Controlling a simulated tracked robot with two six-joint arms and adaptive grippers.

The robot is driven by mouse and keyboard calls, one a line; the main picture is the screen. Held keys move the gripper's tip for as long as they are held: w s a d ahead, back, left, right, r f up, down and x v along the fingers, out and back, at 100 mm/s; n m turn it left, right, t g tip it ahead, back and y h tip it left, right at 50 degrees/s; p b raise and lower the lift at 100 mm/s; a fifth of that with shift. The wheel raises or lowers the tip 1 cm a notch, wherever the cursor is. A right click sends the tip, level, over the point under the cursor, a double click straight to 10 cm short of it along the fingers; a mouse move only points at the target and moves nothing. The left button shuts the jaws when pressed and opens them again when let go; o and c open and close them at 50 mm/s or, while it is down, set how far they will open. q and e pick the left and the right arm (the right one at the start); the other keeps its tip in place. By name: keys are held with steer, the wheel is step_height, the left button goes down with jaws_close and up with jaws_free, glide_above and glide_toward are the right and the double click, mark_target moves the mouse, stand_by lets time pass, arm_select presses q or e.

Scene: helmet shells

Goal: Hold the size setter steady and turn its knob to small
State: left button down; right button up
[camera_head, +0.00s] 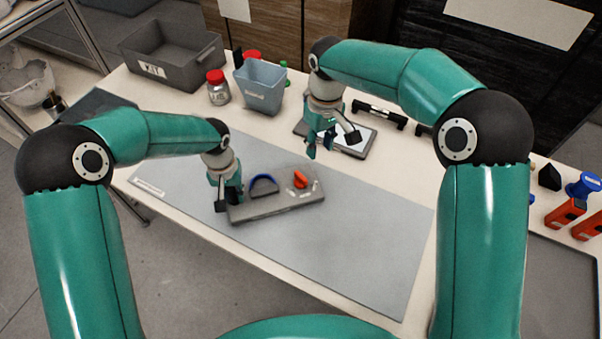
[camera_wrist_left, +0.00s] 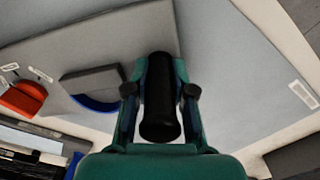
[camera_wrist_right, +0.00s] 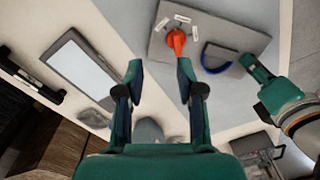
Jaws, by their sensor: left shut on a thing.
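The size setter (camera_head: 275,208) is a grey slab lying on the grey mat, with a blue arc and a red knob (camera_head: 300,179) on top. In the right wrist view the knob (camera_wrist_right: 177,40) sits beside small white labels, too small to read. My left gripper (camera_head: 222,193) is at the setter's left end, shut on its black handle; the handle (camera_wrist_left: 160,110) stands between the fingers in the left wrist view. My right gripper (camera_head: 320,148) is open and empty, above the table behind the setter and apart from the knob. Its spread fingers (camera_wrist_right: 160,75) show in the right wrist view.
A tablet-like panel (camera_head: 350,139) lies behind the right gripper. A blue-grey bin (camera_head: 260,88), a red-lidded jar (camera_head: 218,90) and a grey crate (camera_head: 165,65) stand at the back left. Red and blue items (camera_head: 566,214) stand at the right. The mat's front right (camera_head: 375,245) is clear.

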steer(key=n, duration=0.1)
glide_above(301, 176)
step_height(301, 176, down, 12)
steer(key=shift+f, duration=0.1)
stand_by(0.3)
jaws_close()
